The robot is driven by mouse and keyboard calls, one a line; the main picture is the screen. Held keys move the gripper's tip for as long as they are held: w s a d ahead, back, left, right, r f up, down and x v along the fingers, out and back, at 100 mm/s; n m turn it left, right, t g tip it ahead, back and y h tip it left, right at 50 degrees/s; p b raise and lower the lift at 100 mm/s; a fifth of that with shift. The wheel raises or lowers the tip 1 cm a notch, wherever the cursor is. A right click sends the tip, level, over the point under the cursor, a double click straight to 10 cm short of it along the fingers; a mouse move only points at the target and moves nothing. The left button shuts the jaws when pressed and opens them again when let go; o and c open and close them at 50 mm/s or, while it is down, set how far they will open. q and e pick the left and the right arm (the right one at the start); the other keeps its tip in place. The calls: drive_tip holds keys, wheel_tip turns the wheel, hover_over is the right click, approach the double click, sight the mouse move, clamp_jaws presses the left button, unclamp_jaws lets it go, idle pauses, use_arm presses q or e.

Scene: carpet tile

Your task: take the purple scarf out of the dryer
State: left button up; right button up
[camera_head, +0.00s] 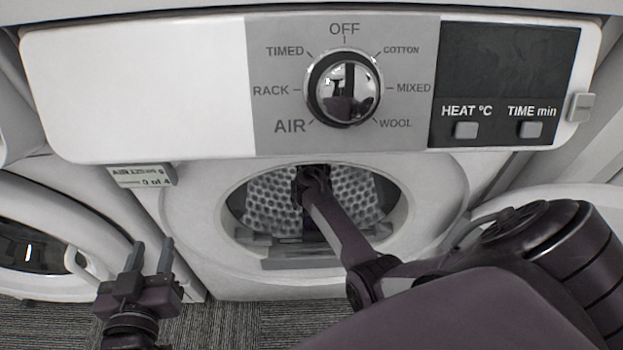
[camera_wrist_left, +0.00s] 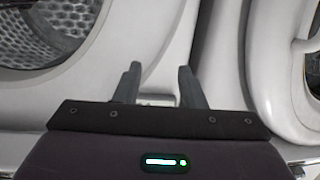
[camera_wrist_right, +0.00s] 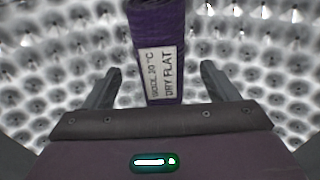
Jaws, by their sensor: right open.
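The dryer (camera_head: 440,185) stands in front of me with its round opening facing me, no door across it. My right arm reaches into the opening, and my right gripper (camera_head: 312,182) is inside the perforated drum (camera_head: 270,205). In the right wrist view the purple scarf (camera_wrist_right: 182,30) hangs as a narrow strip with a white tag reading "DRY FLAT". It lies between the spread fingers of my right gripper (camera_wrist_right: 160,85), with gaps on both sides. I cannot make out the scarf in the head view. My left gripper (camera_head: 152,256) is open and empty, outside, left of the opening.
The dryer's panel has a chrome dial (camera_head: 343,88), a dark display (camera_head: 508,70) and two buttons. A small label (camera_head: 143,177) hangs below the panel's left end. Other white machines stand on both sides, the left one with a round door (camera_head: 30,255). Carpet (camera_head: 235,325) lies below.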

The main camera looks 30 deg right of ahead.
drive_tip(key=shift+w+f+b, duration=0.15)
drive_tip(key=shift+f+b, duration=0.25)
drive_tip(key=shift+f, duration=0.45)
drive_tip(key=c, duration=1.1)
use_arm(q)
wheel_tip(320, 180, up, 8)
drive_tip(key=w+t+h, duration=0.1)
drive_tip(key=t, duration=0.3)
drive_tip(key=shift+f+h, duration=0.15)
drive_tip(key=shift+h, duration=0.15)
use_arm(e)
drive_tip(key=shift+c, duration=0.2)
use_arm(q)
drive_tip(key=shift+w+a+f, duration=0.1)
use_arm(e)
drive_tip(key=shift+r, duration=0.15)
